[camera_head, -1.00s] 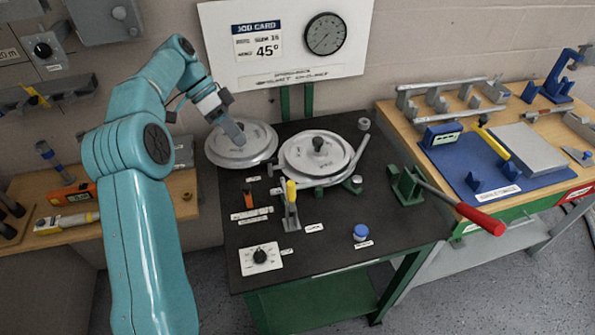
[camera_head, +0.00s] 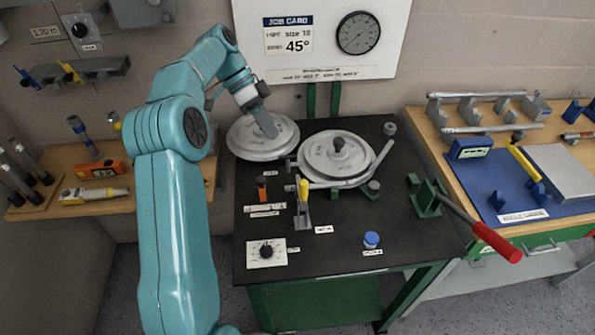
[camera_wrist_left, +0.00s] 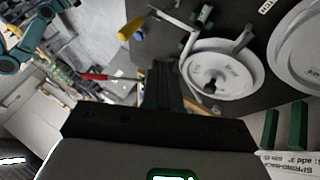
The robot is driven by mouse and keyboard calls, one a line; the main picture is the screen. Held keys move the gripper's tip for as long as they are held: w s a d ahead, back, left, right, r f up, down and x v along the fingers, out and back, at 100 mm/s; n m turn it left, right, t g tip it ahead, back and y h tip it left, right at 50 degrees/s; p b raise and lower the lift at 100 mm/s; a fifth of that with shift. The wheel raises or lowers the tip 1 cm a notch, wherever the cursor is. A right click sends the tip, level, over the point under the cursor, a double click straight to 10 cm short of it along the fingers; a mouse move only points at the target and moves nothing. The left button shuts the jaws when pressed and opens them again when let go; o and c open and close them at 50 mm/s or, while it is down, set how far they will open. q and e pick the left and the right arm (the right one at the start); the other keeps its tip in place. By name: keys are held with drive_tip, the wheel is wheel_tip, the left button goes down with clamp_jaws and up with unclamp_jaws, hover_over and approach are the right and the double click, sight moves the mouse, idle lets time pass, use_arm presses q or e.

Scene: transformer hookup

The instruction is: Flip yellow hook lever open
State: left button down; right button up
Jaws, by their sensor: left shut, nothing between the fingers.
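The yellow hook lever (camera_head: 303,190) stands upright on a grey bracket at the front middle of the dark bench, with a small white label beside it. Its yellow end (camera_wrist_left: 131,28) also shows near the top of the left wrist view. My left gripper (camera_head: 268,124) is shut and empty, in front of the left round metal disc in the picture and behind and left of the lever, apart from it. Its dark fingers (camera_wrist_left: 161,85) show in the left wrist view. My right gripper is not in view.
The right disc (camera_head: 338,156), with a bent metal bar around it, lies behind the lever. A white dial plate (camera_head: 266,252), an orange-black piece (camera_head: 262,189) and a blue knob (camera_head: 371,239) stand nearby. A red-handled lever (camera_head: 497,242) juts off the bench's right side.

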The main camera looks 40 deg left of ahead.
sight(303, 190)
use_arm(q)
drive_tip(key=s+d+f+p, duration=0.1)
drive_tip(key=d+f, duration=0.6)
drive_tip(key=d, duration=0.2)
drive_tip(key=shift+f, duration=0.4)
drive_tip(key=shift+s+d+r, duration=0.1)
